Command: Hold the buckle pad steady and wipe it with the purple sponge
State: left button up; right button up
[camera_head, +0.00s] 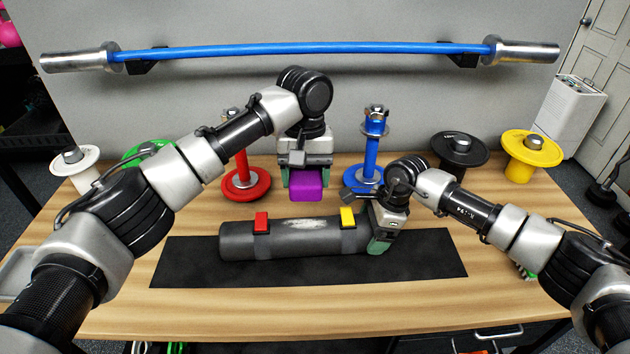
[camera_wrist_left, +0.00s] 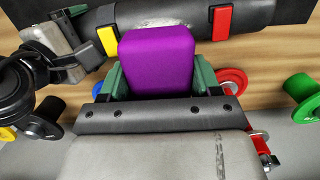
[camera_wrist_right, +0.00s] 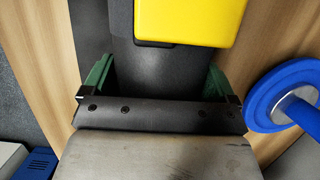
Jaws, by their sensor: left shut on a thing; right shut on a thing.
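The buckle pad (camera_head: 290,240) is a dark grey cylinder lying on a black mat (camera_head: 190,262). It carries a red buckle (camera_head: 261,222) and a yellow buckle (camera_head: 348,217), with a whitish smudge between them. My right gripper (camera_head: 380,244) is shut on the pad's right end; the right wrist view shows its fingers on both sides of the pad (camera_wrist_right: 160,75). My left gripper (camera_head: 305,185) is shut on the purple sponge (camera_head: 305,187), held behind and above the pad, apart from it in the head view. The sponge also shows between the fingers in the left wrist view (camera_wrist_left: 158,58).
Behind the pad stand a red post (camera_head: 244,178) and a blue post (camera_head: 370,170), either side of my left gripper. White, green, black (camera_head: 460,148) and yellow (camera_head: 532,147) weights line the table's back. A blue barbell (camera_head: 300,48) hangs on the wall. The mat's front is clear.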

pick_arm(q)
jog(key=a, duration=0.1)
jog(key=s+a, duration=0.1)
jog(key=a, duration=0.1)
send_over(289, 226)
jog(key=shift+n, duration=0.3)
jog(key=shift+d+f, duration=0.1)
jog(key=shift+f, duration=2.4)
jog(key=shift+w+f, duration=0.15)
jog(key=shift+f, duration=0.7)
jog(key=shift+f, duration=1.4)
